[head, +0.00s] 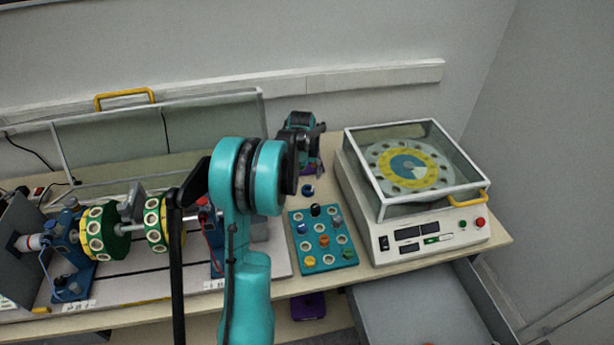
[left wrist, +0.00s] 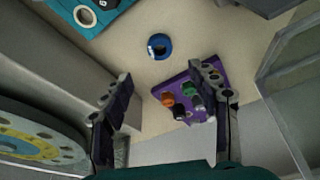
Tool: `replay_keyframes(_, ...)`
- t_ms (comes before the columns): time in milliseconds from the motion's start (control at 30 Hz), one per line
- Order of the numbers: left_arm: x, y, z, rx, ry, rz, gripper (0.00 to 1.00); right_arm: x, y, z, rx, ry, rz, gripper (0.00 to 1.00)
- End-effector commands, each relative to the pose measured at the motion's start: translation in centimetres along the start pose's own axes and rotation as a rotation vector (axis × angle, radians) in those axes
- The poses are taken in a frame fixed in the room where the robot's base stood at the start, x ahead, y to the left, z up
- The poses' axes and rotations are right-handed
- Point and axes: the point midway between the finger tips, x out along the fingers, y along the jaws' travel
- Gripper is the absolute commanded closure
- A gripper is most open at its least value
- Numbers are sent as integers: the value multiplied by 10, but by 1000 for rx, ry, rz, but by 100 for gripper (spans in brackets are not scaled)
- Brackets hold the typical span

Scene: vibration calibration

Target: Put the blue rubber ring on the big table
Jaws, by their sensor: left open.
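The blue rubber ring (head: 308,190) lies flat on the big table (head: 325,195), behind the teal block with holes. It also shows in the left wrist view (left wrist: 159,46), alone on the bare beige top. My left gripper (head: 305,160) is over the back of the table, behind the ring in the head view. In the left wrist view my left gripper (left wrist: 160,80) has its two fingers spread wide with nothing between them, and the ring appears beyond the fingertips. The fingers are mostly hidden in the head view. My right gripper is not in view.
A teal block (head: 324,257) with coloured pieces is in front of the ring. A white machine (head: 415,235) with a clear lid stands at right, a rotor rig (head: 120,235) at left. A purple tray (left wrist: 180,95) with small pieces is near my fingers.

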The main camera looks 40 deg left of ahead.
Motion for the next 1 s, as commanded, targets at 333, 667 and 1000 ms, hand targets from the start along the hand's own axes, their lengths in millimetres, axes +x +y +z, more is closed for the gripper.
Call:
replay_keyframes(333, -86, 67, 46, 104, 71, 32, 40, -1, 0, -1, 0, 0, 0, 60)
replay_keyframes(667, -179, 147, 180, 295, 213, 115, 40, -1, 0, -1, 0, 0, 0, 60)
replay_keyframes(1000, -191, 170, 299, 437, 325, 204, 40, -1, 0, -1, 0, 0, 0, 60)
